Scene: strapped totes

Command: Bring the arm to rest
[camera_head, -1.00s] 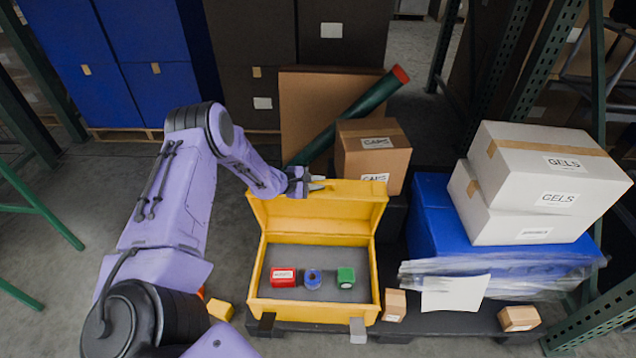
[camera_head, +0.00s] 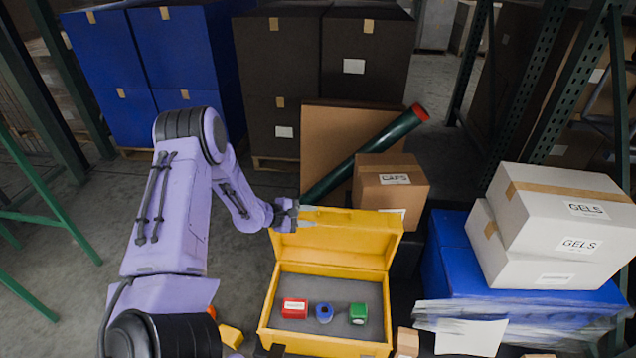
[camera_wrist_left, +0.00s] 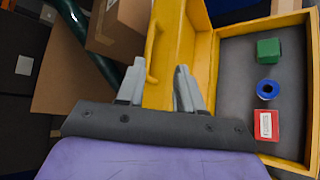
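My left arm comes in from the left. My left gripper (camera_head: 308,216) is at the left part of the raised lid of the yellow case (camera_head: 388,237). In the left wrist view its two fingers (camera_wrist_left: 158,90) stand apart with nothing between them. The open case holds a red block (camera_head: 295,308), a blue ring-shaped piece (camera_head: 324,313) and a green block (camera_head: 359,314) on a grey floor. These three also show at the right of the left wrist view. I cannot tell whether the fingers touch the lid. My right gripper is not in view.
A green tube (camera_head: 366,153) with a red end leans on a brown panel behind the case. A carton (camera_head: 392,190) stands behind the lid. White cartons (camera_head: 560,220) sit on a blue tote (camera_head: 455,265) at the right.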

